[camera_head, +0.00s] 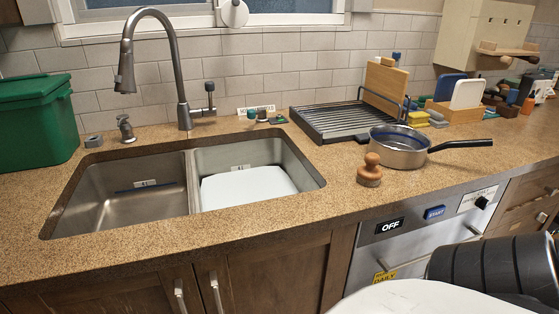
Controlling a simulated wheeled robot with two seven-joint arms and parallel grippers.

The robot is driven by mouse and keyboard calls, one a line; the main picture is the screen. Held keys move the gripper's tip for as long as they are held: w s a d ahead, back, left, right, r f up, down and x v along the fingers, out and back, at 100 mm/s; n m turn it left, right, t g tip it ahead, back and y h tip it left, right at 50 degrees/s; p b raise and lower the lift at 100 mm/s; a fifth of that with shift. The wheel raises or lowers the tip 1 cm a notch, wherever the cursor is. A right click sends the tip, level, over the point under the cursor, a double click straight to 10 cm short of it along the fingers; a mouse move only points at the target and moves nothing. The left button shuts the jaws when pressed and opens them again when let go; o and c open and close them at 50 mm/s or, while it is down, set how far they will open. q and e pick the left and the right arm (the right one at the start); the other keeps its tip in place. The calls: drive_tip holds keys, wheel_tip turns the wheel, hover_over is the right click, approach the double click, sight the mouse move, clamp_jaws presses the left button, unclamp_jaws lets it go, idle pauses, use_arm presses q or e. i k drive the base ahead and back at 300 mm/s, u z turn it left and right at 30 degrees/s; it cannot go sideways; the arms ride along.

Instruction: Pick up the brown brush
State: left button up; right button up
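The brown brush (370,171) stands upright on the speckled countertop (300,222), right of the sink. It has a round knob on top and a wider round base. It stands just left of and in front of a steel pan (400,158), and nothing covers it. Neither of my grippers is in view. A dark ribbed part of my own body shows at the lower right, with a white rounded part beside it.
A double sink (190,183) with a tall faucet (180,80) lies to the left; a white board (245,186) lies in its right basin. A green bin (37,120) stands far left. A drying rack (335,118) is behind the brush. The pan's black handle (462,144) points right.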

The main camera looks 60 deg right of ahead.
sight(369, 175)
drive_tip(key=u, duration=1.45)
drive_tip(key=k, duration=1.6)
drive_tip(key=z, duration=1.6)
